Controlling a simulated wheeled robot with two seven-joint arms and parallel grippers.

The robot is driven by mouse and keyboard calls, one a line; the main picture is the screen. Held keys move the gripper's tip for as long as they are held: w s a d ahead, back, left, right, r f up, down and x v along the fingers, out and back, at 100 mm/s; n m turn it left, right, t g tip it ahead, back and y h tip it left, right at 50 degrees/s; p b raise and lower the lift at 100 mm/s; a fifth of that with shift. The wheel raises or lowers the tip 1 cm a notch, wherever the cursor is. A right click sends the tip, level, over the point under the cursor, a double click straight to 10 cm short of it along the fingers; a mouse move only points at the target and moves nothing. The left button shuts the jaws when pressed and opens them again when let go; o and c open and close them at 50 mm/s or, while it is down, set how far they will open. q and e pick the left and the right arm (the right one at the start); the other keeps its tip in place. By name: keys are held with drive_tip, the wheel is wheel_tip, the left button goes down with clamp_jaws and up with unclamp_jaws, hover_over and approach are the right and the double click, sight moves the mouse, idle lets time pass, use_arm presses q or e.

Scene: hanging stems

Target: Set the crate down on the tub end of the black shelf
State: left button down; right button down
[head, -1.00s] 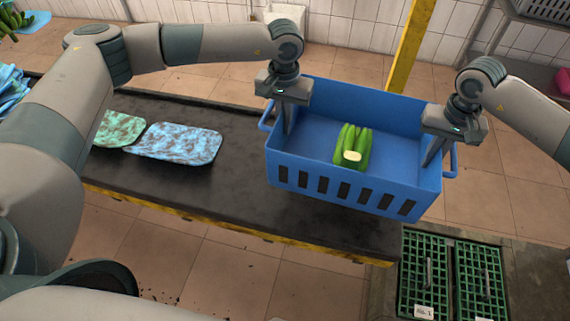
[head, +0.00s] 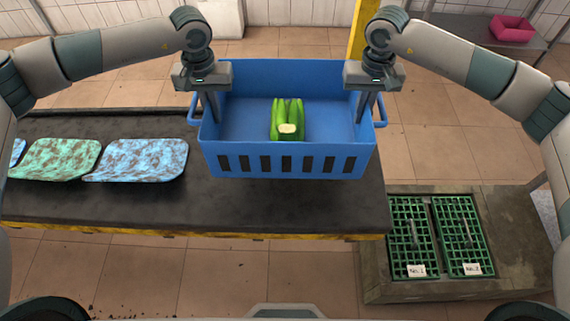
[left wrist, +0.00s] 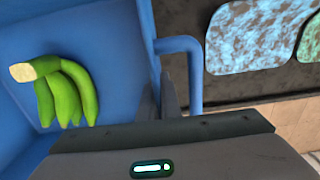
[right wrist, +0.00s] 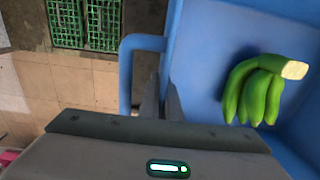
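The blue crate (head: 228,160) is level over the right end of the black shelf (head: 130,205), with a bunch of green bananas (head: 288,118) inside. Whether its bottom touches the shelf top is hard to tell. My left gripper (head: 211,108) is shut on the crate's left wall beside the handle (left wrist: 192,75). My right gripper (head: 368,108) is shut on the right wall, beside the other handle (right wrist: 128,75). In both wrist views the fingers straddle the wall, their tips partly hidden.
A blue pad (head: 140,160) and a green pad (head: 57,158) lie on the shelf left of the crate, the blue one close to it. Green grates (head: 408,235) lie on a low platform to the right. A yellow post (head: 362,30) and a pink tub (head: 512,28) are behind.

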sight(219, 134)
use_arm(q)
drive_tip(key=shift+f, duration=0.1)
